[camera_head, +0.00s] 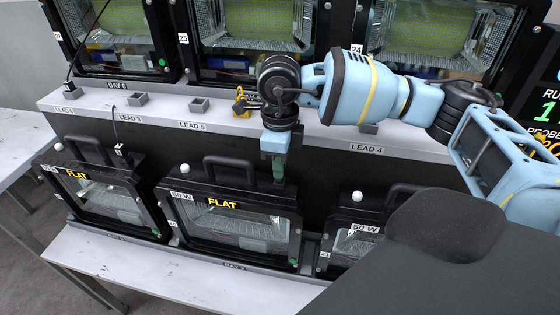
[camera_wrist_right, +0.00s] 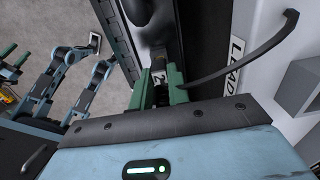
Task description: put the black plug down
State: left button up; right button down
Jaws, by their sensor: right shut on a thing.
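My right gripper (camera_head: 278,172) points down at the top of the middle front housing (camera_head: 240,218), beside its black handle (camera_head: 228,168). A black cable (camera_wrist_right: 240,62) curves away from the jaws to the right. The plug is mostly hidden by the fingers, and I cannot tell whether it touches the housing. What looks like my left gripper (camera_wrist_right: 14,62) shows at that view's left edge; its jaw state is unclear.
A pale ledge (camera_head: 225,122) carries grey holder blocks (camera_head: 199,105) and lead labels. A yellow object (camera_head: 242,104) stands on it beside my right arm. Other front housings (camera_head: 105,195) stand left and right, and lit housings (camera_head: 255,35) stand behind.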

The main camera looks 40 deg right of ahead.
jog(key=shift+f, duration=0.4)
jog(key=shift+f, duration=0.2)
jog(key=c, duration=1.3)
grip_release()
jog(key=shift+c, duration=0.2)
jog(key=shift+r, duration=0.15)
jog(key=shift+r, duration=0.3)
notch_tip(320, 180, up, 12)
jog(key=shift+r, duration=0.2)
